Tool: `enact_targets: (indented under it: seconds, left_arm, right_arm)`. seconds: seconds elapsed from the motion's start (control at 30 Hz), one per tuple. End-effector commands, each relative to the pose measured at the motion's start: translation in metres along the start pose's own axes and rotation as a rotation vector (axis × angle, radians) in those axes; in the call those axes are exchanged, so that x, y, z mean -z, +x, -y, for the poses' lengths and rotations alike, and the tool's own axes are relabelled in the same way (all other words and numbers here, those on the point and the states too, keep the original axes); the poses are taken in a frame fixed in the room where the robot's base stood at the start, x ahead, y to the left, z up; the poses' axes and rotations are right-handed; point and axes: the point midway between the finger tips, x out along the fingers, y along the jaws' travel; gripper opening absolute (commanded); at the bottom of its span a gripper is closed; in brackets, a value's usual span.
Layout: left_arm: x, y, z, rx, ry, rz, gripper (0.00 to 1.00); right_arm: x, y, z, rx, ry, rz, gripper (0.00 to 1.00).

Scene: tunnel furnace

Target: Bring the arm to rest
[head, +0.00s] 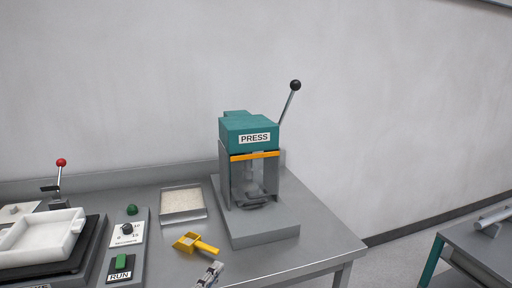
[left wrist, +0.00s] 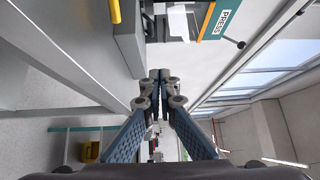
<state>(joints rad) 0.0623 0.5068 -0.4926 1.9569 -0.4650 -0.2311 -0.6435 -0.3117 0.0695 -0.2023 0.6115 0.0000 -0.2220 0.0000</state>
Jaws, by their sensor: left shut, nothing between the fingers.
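My left gripper (head: 212,273) shows at the bottom edge of the head view, at the front of the grey table, below the yellow scoop. In the left wrist view its two fingers (left wrist: 160,76) meet at the tips, shut and empty. The rest of the left arm is out of the head view. My right gripper is in neither view.
A green press (head: 250,135) with a raised black-knobbed lever stands on the grey table (head: 320,243). A yellow scoop (head: 195,243) and a shallow tray (head: 183,204) lie left of it. A control panel (head: 128,240) and a white dish (head: 45,240) are further left. A second table (head: 485,250) stands at right.

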Motion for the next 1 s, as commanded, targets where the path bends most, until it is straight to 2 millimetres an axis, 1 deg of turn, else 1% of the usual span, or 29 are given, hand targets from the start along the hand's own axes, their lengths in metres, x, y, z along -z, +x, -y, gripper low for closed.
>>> enact_targets:
  seconds: [0.03, 0.2, 0.37, 0.47, 0.57, 0.67, 0.7, 0.77, 0.8, 0.87, 0.9, 1.0]
  left_arm:
    - [-0.002, -0.003, -0.003, -0.013, -0.035, 0.02, 0.0]
    - [-0.012, -0.015, -0.017, -0.066, -0.164, 0.103, 0.0]
    - [-0.023, -0.033, -0.037, -0.136, -0.322, 0.208, 0.0]
    - [-0.03, -0.052, -0.056, -0.195, -0.447, 0.293, 0.0]
    - [-0.035, -0.077, -0.079, -0.267, -0.596, 0.397, 0.0]
    - [-0.035, -0.117, -0.11, -0.365, -0.786, 0.538, 0.0]
    - [-0.033, -0.137, -0.123, -0.411, -0.868, 0.603, 0.0]
    - [-0.028, -0.167, -0.141, -0.477, -0.982, 0.699, 0.0]
    - [-0.024, -0.186, -0.151, -0.516, -1.047, 0.756, 0.0]
    - [-0.016, -0.211, -0.162, -0.57, -1.129, 0.834, 0.0]
    - [-0.011, -0.228, -0.169, -0.603, -1.176, 0.883, 0.0]
    - [0.002, -0.263, -0.18, -0.673, -1.275, 0.989, 0.0]
  right_arm:
    - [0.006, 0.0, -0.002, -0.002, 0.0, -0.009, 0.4]
    - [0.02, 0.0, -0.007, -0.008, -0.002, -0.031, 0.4]
    - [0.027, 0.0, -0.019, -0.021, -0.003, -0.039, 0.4]
    - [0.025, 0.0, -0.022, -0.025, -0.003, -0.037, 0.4]
    - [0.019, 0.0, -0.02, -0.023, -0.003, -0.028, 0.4]
    - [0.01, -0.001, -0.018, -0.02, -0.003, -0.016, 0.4]
    - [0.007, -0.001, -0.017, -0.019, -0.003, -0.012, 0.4]
    - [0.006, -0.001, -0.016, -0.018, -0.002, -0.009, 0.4]
    - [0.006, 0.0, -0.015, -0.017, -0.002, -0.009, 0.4]
    - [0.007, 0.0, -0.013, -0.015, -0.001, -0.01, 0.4]
    - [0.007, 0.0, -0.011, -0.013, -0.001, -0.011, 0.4]
    - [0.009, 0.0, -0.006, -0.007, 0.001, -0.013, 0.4]
